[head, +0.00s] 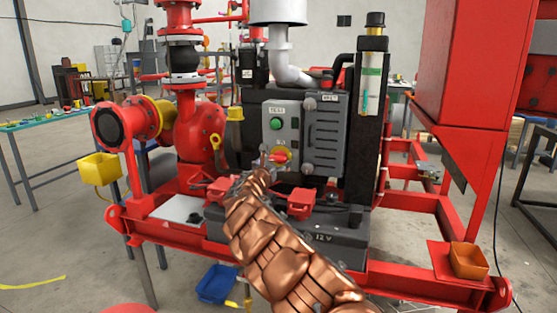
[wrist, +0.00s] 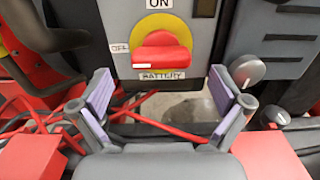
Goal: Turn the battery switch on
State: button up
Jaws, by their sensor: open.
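The battery switch (wrist: 161,52) is a red knob on a yellow round plate, on a grey panel. In the wrist view its white mark points left, toward the OFF label (wrist: 120,48). The ON label (wrist: 159,4) is above it and a BATTERY label (wrist: 162,76) below. In the head view the switch (head: 280,156) shows just beyond my gripper (head: 265,160). My gripper (wrist: 162,92) is open and empty, its two pads apart on either side below the knob. It does not appear to touch the knob.
A green TEST button (head: 277,125) sits above the switch on the same panel. Grey round knobs (wrist: 247,70) stand right of the switch. A black 12 V battery (head: 325,237) with red terminal covers (head: 301,203) lies below. Red frame rails surround it.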

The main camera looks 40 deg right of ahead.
aim_at(276, 160)
jog(key=shift+x, duration=1.95)
jog(key=shift+w+d+p, duration=0.3)
jog(key=shift+d, duration=0.2)
jog(key=shift+c, duration=0.2)
jog(key=c, duration=1.1)
jog(key=shift+f, duration=0.1)
